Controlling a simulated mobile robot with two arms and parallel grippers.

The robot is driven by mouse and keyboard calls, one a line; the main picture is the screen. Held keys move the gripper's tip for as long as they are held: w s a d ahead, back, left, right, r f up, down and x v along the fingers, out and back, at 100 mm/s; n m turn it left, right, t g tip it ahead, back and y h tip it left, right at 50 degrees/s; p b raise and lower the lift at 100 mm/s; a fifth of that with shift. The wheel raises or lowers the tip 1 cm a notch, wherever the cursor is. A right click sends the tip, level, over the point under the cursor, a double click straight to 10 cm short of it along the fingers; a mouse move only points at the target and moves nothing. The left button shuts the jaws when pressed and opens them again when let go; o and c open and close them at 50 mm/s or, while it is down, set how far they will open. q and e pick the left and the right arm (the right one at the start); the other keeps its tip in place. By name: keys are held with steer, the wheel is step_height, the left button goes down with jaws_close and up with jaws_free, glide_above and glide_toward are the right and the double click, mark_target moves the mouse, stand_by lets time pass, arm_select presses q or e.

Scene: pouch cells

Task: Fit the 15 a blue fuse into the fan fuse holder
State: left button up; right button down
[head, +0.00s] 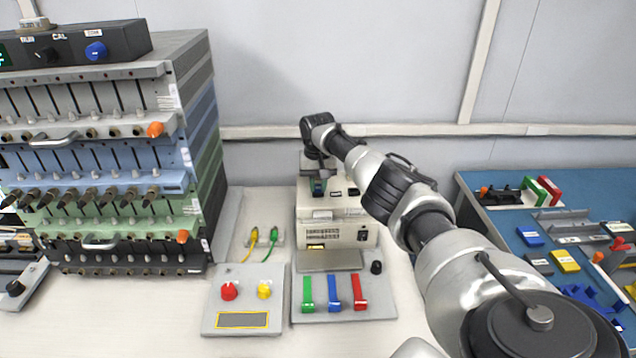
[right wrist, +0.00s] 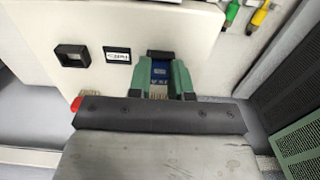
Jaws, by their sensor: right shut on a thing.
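My right gripper (head: 318,188) reaches over the top of the cream box (head: 340,211). In the right wrist view its green fingers (right wrist: 160,84) are shut on the blue fuse (right wrist: 160,70). A dark piece (right wrist: 160,54) shows at the far end of the fuse, on the box top; it may be the fuse holder. I cannot tell how deep the fuse sits in it. A label (right wrist: 117,55), too small to read surely, lies beside the fuse, and a second, black square holder (right wrist: 72,56) lies beyond it. My left gripper is not in view.
A control panel with green, blue and red levers (head: 333,291) stands in front of the box. A panel with red and yellow knobs (head: 246,292) is to its left. A tall cell rack (head: 190,150) stands left. A blue mat (head: 480,200) with loose parts lies right.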

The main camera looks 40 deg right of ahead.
steer(key=shift+f, duration=0.1)
steer(key=c, duration=1)
jaws_free()
steer(key=shift+c, duration=0.2)
step_height(320, 180, up, 12)
steer(key=shift+r, duration=0.2)
